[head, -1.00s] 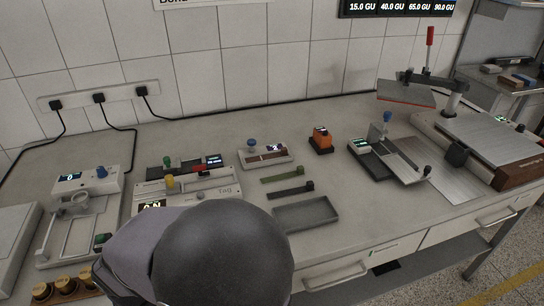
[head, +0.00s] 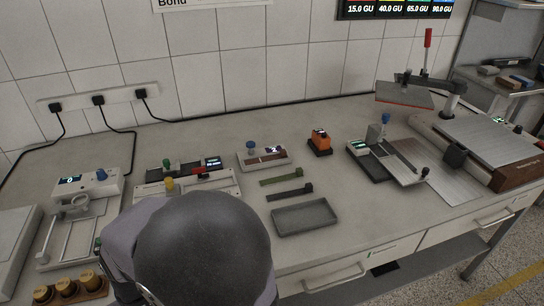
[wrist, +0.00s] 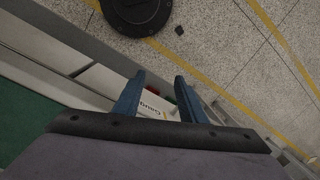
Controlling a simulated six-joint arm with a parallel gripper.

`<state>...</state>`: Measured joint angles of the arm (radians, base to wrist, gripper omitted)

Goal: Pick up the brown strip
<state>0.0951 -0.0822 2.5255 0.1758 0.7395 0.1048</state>
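A brown strip (head: 270,159) appears to lie on a small pale device with a blue knob and a lit display, in the middle of the bench in the head view. My gripper (wrist: 160,76) shows in the wrist view as two blue fingers standing apart with nothing between them. The fingers point past the bench's front towards the floor, well away from the strip. In the head view my arm fills the lower middle and hides the gripper.
A green strip (head: 282,180) and a dark strip (head: 289,193) lie in front of the device. A grey tray (head: 305,217) sits near the front edge. An orange box (head: 320,141) stands to the right. A white and yellow device (head: 187,183) is to the left.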

